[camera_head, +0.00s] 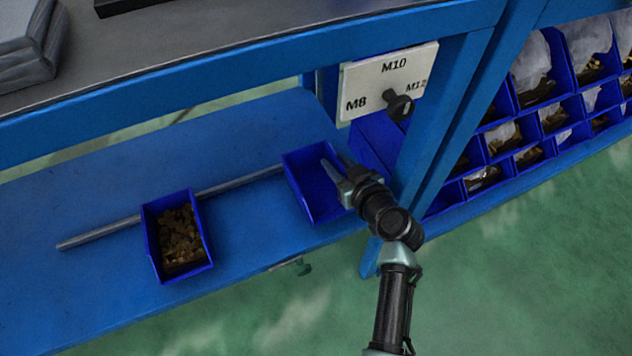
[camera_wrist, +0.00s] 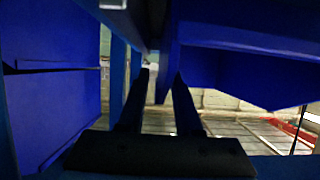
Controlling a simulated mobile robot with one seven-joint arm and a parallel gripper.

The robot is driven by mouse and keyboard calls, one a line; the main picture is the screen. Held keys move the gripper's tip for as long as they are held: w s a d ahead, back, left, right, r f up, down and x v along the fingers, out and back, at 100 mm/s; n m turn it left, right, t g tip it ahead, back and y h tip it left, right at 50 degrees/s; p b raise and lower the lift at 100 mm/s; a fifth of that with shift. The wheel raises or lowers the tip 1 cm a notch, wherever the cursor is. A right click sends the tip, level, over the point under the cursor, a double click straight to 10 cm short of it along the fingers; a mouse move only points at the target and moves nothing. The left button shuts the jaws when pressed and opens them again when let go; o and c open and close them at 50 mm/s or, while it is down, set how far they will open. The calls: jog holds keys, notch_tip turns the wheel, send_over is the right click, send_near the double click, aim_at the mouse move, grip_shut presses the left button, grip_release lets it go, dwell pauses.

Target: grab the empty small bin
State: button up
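The empty small blue bin (camera_head: 311,188) sits on the lower blue shelf, near its right end. No contents show in the part of it I can see. My gripper (camera_head: 334,164) is at the bin's right side, over its rim, with its two fingers apart. In the wrist view, my gripper (camera_wrist: 161,78) shows both fingers spread, with blue surfaces close around the tips. A narrow blue wall shows between the fingertips, but I cannot tell whether they touch it. My gripper and wrist hide part of the bin's right side.
Another small blue bin (camera_head: 179,237), holding brass-coloured parts, stands to the left. A grey bar (camera_head: 100,232) lies along the shelf (camera_head: 90,185). A blue post (camera_head: 437,130) and a white M8/M10/M12 panel (camera_head: 388,80) stand close right.

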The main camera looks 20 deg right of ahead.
grip_shut()
dwell(1.2)
